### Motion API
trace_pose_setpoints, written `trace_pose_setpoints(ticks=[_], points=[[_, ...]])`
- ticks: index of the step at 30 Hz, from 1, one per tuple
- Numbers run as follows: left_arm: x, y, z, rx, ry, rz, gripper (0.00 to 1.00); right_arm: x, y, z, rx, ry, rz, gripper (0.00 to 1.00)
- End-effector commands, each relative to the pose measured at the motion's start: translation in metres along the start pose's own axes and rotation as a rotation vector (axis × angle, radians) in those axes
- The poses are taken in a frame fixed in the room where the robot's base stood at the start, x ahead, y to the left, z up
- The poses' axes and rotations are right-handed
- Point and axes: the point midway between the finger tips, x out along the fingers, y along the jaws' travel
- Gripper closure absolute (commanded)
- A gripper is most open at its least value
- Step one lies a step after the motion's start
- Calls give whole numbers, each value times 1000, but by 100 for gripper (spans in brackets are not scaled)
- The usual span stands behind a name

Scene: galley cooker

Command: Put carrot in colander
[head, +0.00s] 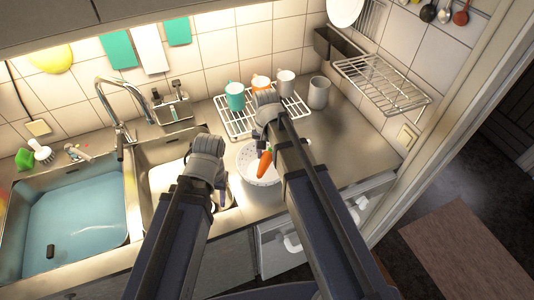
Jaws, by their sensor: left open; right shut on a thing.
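The orange carrot (264,163) shows beside my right forearm, in front of the white colander (244,165) in the picture. My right gripper (260,143) is shut on the carrot's upper end. The carrot points downward over the colander; I cannot tell whether it touches the colander. The colander stands on the steel counter right of the sinks, and my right arm hides its right side. My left gripper (220,194) is open and empty, over the right sink basin's edge, left of the colander. Its fingertips are partly hidden by the arm.
A wire rack (234,122) with several mugs stands behind the colander. A grey cup (319,92) is right of it. The left sink (70,215) holds blue water, with a tall tap (112,108) behind. A wall rack (385,85) overhangs the right. Counter (345,140) is clear at right.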

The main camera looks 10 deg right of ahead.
Motion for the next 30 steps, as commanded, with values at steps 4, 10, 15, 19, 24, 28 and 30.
trace_pose_setpoints(ticks=[4, 10, 15, 19, 24, 28, 30], points=[[4, 0, 0, 0, 0, 0, 50, 4, 0, 0, 0, 0, 0, 100], [3, 0, 0, 0, 0, 0, 50, 3, 0, 0, 0, 0, 0, 37], [3, 0, 0, 0, 0, 0, 50, 3, 0, 0, 0, 0, 0, 22], [3, 0, 0, 0, 0, 0, 50, 3, 0, 0, 0, 0, 0, 22], [2, 0, 0, 0, 0, 0, 50, 2, 0, 0, 0, 0, 0, 22], [-5, 0, 0, 0, 0, 0, 50, -5, 0, 0, 0, 0, 0, 22], [-10, -1, 1, 0, 0, 0, 50, -10, 0, 0, 0, 0, 0, 22]])
